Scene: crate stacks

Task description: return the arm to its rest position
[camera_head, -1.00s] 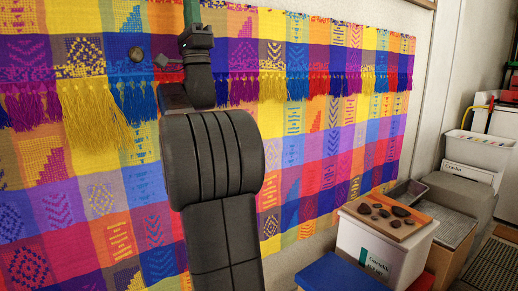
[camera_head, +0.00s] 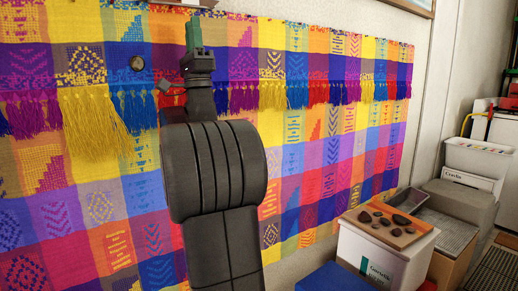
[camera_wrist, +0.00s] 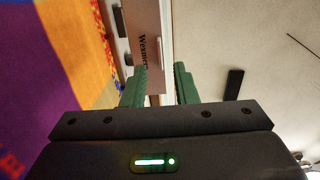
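My gripper (camera_head: 193,32) stands up at the end of my dark arm in the head view, its green fingers pointing upward in front of the woven cloth. In the wrist view my gripper (camera_wrist: 160,80) shows two green fingers set apart with a clear gap and nothing held between them. The arm's thick grey links fill the middle of the head view and hide part of the cloth.
A colourful tasselled cloth (camera_head: 325,130) hangs on the wall behind my arm. At lower right a tray of dark stones (camera_head: 432,238) tops a white crate (camera_head: 355,250), with a blue surface (camera_head: 335,278) beside it. A lettered panel (camera_wrist: 147,40) shows beyond the fingers.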

